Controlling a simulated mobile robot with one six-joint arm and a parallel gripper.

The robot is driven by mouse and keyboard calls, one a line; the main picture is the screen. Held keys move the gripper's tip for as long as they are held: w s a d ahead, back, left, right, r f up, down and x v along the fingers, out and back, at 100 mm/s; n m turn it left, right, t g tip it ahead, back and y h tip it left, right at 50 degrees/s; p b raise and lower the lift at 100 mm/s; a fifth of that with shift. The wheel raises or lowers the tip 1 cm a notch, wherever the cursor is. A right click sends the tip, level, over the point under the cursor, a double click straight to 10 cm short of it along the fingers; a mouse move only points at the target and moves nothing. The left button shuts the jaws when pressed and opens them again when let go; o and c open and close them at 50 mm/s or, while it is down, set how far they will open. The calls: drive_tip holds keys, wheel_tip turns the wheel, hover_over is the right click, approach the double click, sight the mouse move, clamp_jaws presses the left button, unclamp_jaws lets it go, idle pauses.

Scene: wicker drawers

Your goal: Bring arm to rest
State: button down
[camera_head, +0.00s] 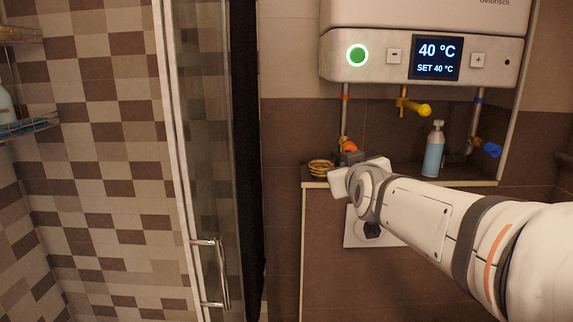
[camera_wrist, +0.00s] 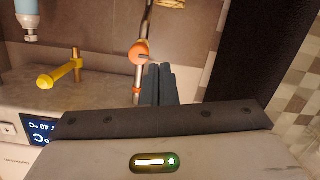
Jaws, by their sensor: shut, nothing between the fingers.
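My gripper (camera_wrist: 158,84) is shut and empty in the wrist view, its dark fingers side by side. The fingertips are close to an orange valve knob (camera_wrist: 139,52) on a vertical pipe; I cannot tell whether they touch it. In the head view my white arm reaches in from the lower right to the ledge below the water heater (camera_head: 420,60). There the fingers are hard to make out. The same orange knob (camera_head: 348,146) shows just above the wrist.
A yellow valve (camera_head: 414,106), a blue valve (camera_head: 491,150) and a soap bottle (camera_head: 434,150) are near the arm. A small wicker basket (camera_head: 320,168) sits on the ledge's left end. A glass door (camera_head: 205,150) with a handle stands left; room before it is clear.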

drive_tip(key=s+d+f+m+g+p, duration=0.1)
drive_tip(key=s+d+f+m+g, duration=0.1)
drive_tip(key=s+f+g, duration=1.1)
drive_tip(key=s+f+m, duration=0.1)
drive_tip(key=s+f, duration=0.9)
drive_tip(key=s, duration=0.3)
drive_tip(key=shift+s, duration=0.15)
drive_tip(key=shift+f, duration=0.1)
